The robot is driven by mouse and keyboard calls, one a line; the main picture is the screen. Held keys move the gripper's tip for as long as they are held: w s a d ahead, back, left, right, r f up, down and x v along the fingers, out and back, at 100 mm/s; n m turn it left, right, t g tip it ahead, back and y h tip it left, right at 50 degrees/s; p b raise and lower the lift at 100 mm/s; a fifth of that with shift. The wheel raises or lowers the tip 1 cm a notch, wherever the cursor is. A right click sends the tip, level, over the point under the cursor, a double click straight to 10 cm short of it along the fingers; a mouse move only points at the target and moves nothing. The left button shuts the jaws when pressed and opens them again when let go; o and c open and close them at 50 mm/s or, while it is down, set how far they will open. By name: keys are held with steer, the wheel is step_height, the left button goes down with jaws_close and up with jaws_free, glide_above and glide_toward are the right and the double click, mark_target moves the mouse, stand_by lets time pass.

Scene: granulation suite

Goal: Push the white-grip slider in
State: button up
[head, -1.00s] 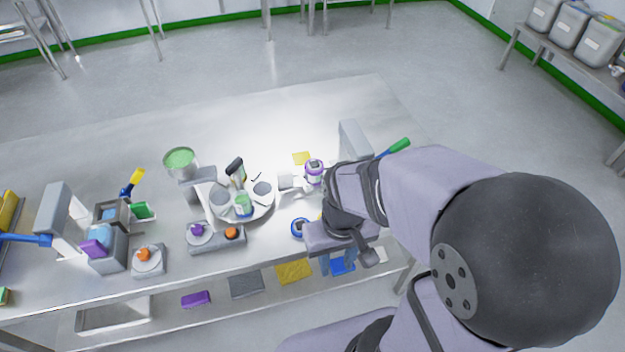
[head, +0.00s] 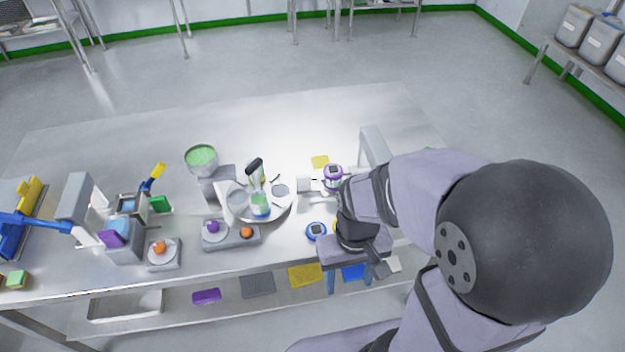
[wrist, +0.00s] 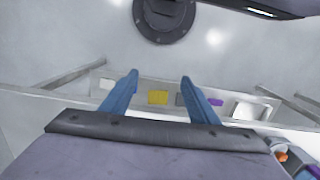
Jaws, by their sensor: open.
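I cannot clearly pick out the white-grip slider. A small whitish block (head: 304,185) shows in the head view beside a purple-ringed round device (head: 333,174), but I cannot tell whether it is the slider's grip. My arm hides part of the bench around the grey upright (head: 374,148). My gripper (head: 342,281) is at the bench's front edge in the head view, fingers pointing down, open and empty. In the wrist view its two blue fingers (wrist: 160,77) are apart with nothing between them.
A blue-ringed round device (head: 316,231) stands just left of my gripper. A turntable (head: 237,207), a base with purple and orange knobs (head: 231,236) and a purple-and-green-gripped machine (head: 125,245) stand further left. The back of the bench (head: 290,125) is clear. Coloured pads lie on the lower shelf.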

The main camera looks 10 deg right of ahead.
step_height(320, 180, down, 3)
steer(key=g, duration=0.1)
steer(key=t, duration=0.3)
glide_toward(303, 176)
steer(key=shift+n, duration=0.4)
steer(key=s+f, duration=0.6)
steer(key=s, duration=0.1)
steer(key=s+f, duration=0.3)
steer(key=s, duration=0.1)
steer(key=shift+d+f, duration=0.15)
steer(key=shift+d, duration=0.2)
steer(key=w+r+m+t, duration=0.1)
steer(key=w+r+t, duration=0.35)
steer(key=w, duration=0.45)
steer(key=shift+g, duration=0.45)
steer(key=shift+w+a+p+x, duration=0.15)
steer(key=shift+p+x, duration=0.25)
steer(key=shift+x, duration=1.25)
steer(key=shift+w+a+p+x, duration=0.15)
steer(key=shift+p+x, duration=0.2)
steer(key=shift+x, duration=1.3)
steer(key=shift+r, duration=0.1)
steer(key=shift+c, duration=0.6)
